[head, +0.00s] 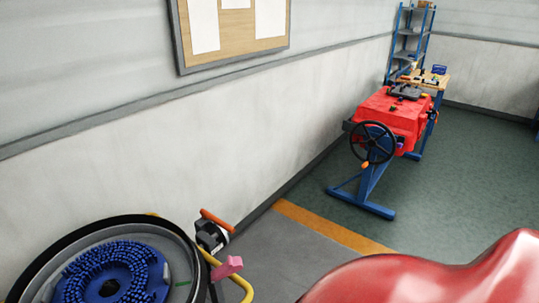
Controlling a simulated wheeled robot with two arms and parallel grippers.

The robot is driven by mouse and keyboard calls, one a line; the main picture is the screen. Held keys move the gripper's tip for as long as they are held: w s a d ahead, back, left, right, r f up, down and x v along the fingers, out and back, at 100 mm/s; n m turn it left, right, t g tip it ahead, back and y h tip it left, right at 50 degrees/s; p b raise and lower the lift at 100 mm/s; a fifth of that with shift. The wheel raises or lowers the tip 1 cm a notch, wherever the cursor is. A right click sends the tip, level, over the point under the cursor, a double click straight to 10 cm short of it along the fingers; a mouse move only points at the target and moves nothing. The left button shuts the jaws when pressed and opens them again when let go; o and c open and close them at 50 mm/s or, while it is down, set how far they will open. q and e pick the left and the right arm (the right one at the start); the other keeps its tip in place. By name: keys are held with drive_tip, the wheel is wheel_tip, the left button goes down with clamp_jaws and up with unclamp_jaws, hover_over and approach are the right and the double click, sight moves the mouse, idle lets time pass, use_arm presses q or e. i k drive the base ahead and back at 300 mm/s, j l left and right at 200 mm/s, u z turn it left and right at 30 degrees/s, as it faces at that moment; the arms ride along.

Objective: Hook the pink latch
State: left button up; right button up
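A small pink latch (228,267) shows at the bottom of the head view, left of centre. It sits beside the rim of a round black-edged opening (106,224), close to a curved yellow tube (246,290). I cannot tell from here whether the latch is hooked on anything. Neither of my grippers shows in this view.
A blue bristled disc (110,275) lies inside the round opening. A dark fitting with an orange handle (217,220) stands behind the latch. A glossy red body (430,280) fills the lower right. A red bench with a black handwheel (373,144) stands farther back on open floor.

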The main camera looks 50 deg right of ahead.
sight(234, 264)
drive_tip(key=z, duration=1.25)
drive_tip(key=i+l+u, duration=0.1)
drive_tip(key=u, duration=1.3)
drive_tip(key=l+u, duration=0.25)
drive_tip(key=l, duration=0.2)
drive_tip(key=l+u, duration=0.3)
drive_tip(key=k+l+u, duration=0.1)
drive_tip(key=l+u, duration=0.15)
drive_tip(key=l, duration=0.3)
drive_tip(key=k+l+u, duration=0.25)
drive_tip(key=l, duration=0.15)
drive_tip(key=l+u, duration=0.3)
drive_tip(key=k+l+u, duration=0.25)
drive_tip(key=l, duration=0.2)
drive_tip(key=k+l, duration=0.3)
drive_tip(key=l, duration=0.2)
drive_tip(key=k+l, duration=0.25)
drive_tip(key=l, duration=0.25)
drive_tip(key=k+l+u, duration=0.1)
drive_tip(key=k+l, duration=0.2)
drive_tip(key=l, duration=0.15)
drive_tip(key=k+l, duration=0.3)
drive_tip(key=l, duration=0.2)
drive_tip(key=i, duration=0.45)
